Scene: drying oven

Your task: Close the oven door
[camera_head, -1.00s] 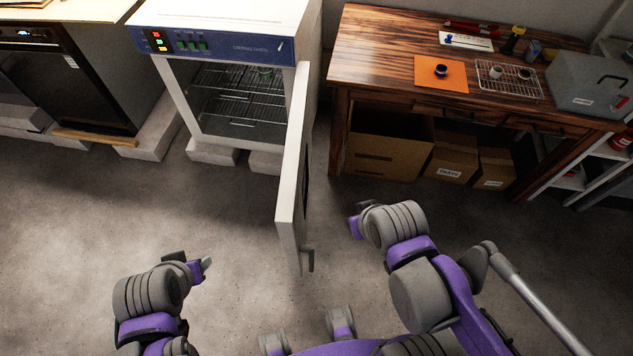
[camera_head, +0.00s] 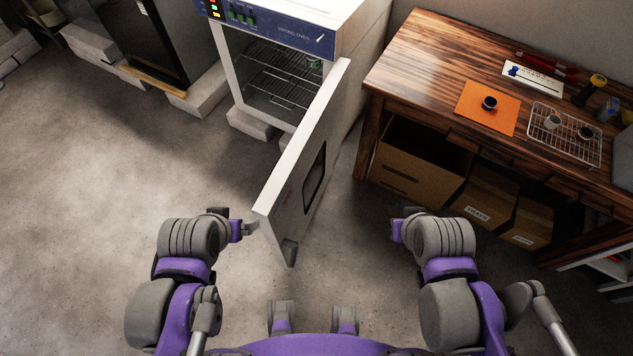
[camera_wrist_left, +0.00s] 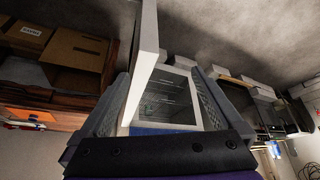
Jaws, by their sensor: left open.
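The drying oven (camera_head: 285,30) stands at the top centre of the head view, with a blue control panel and wire racks (camera_head: 272,75) inside. Its white door (camera_head: 305,150) is wide open and swung out toward me, with a dark window on its outer face. My left gripper (camera_head: 250,228) is open, just left of the door's free edge; whether it touches I cannot tell. In the left wrist view, the door (camera_wrist_left: 147,50) runs up from the open oven (camera_wrist_left: 168,98), between the spread fingers (camera_wrist_left: 165,105). My right gripper (camera_head: 397,222) is right of the door and apart from it; its fingers are unclear.
A wooden table (camera_head: 430,60) stands right of the oven, with an orange mat (camera_head: 470,98) and a wire rack (camera_head: 590,150) on it. Cardboard boxes (camera_head: 415,170) sit beneath. A dark appliance (camera_head: 140,45) stands at the left. The floor (camera_head: 90,180) at left is clear.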

